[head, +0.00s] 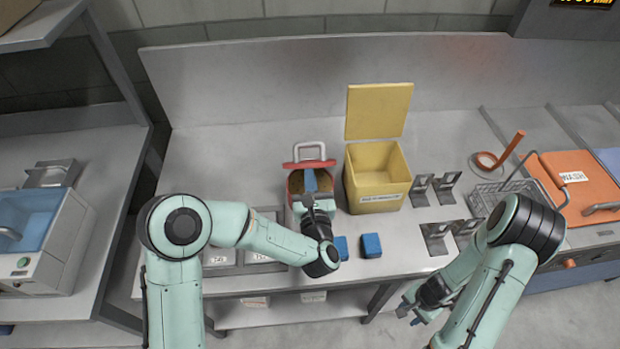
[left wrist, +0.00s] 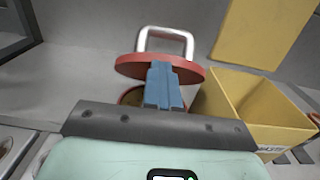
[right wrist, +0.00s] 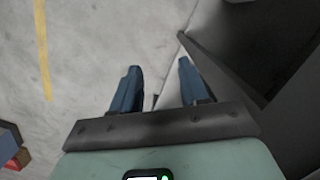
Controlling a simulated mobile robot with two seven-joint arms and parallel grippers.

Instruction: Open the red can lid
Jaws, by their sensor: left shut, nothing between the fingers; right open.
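The red lid (head: 294,164) with its pale loop handle (head: 309,148) stands tilted up at the back of the red can (head: 295,187). Part of the can's brown inside shows below it. In the left wrist view the lid (left wrist: 192,72) and its handle (left wrist: 147,38) are behind my fingertips. My left gripper (head: 310,172) is shut and empty, over the can and in front of the lid; I cannot tell whether it touches the lid. My arm hides much of the can. My right gripper (head: 406,305) is open and empty, beyond the table's front edge; its fingers show apart in the right wrist view (right wrist: 158,85).
A yellow bin (head: 365,185) with its lid up stands right of the can. Blue blocks, one of them clear of my arm (head: 371,245), lie in front. Metal stands (head: 446,187) and a wire basket (head: 505,195) are further right. The table left of the can is clear.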

